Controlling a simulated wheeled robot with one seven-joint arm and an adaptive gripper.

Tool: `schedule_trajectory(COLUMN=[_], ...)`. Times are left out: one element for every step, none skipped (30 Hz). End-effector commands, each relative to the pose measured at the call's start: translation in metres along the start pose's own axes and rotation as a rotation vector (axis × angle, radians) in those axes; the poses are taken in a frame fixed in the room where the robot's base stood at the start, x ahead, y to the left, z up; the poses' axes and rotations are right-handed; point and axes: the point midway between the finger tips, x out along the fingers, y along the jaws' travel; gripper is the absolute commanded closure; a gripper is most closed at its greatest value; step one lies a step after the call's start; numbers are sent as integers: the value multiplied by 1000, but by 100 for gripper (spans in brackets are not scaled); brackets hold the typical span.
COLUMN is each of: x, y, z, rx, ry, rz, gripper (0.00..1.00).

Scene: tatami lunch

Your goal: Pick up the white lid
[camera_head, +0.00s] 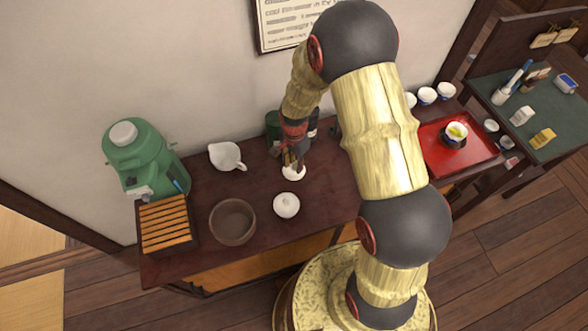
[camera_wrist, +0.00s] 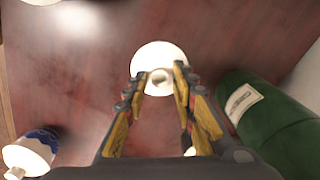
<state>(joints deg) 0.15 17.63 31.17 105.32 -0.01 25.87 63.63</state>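The white lid (camera_wrist: 160,56) is a round white piece with a small round knob, lying on the dark red-brown table. It shows in the middle of the wrist view, just beyond my fingertips. In the head view, the white piece (camera_head: 294,173) directly below my gripper (camera_head: 291,158) appears to be this lid, partly covered by the fingers. My gripper is open in the wrist view (camera_wrist: 159,82), with one finger on each side of the knob. Nothing is held between the fingers. I cannot tell whether the fingertips touch the lid.
A white round pot (camera_head: 286,206) stands in front of the lid. A brown bowl (camera_head: 232,221) and white pitcher (camera_head: 226,157) stand to the left. A green canister (camera_wrist: 268,122) and a blue-and-white item (camera_wrist: 30,152) are close to my gripper. A red tray (camera_head: 431,139) lies right.

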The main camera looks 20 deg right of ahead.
Motion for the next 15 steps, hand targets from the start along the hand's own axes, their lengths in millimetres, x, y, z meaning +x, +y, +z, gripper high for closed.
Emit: schedule_trajectory(x=[0,0,0,0,0,0,0,0,0,0,0,0,0,0,0], y=[0,0,0,0,0,0,0,0,0,0,0,0,0,0,0], z=[0,0,0,0,0,0,0,0,0,0,0,0,0,0,0], rx=[0,0,0,0,0,0,0,0,0,0,0,0,0,0,0], ry=[0,0,0,0,0,0,0,0,0,0,0,0,0,0,0], rz=[0,0,0,0,0,0,0,0,0,0,0,0,0,0,1], gripper=[78,80,82,84,85,88,89,91,93,95,97,99,100,100,100])
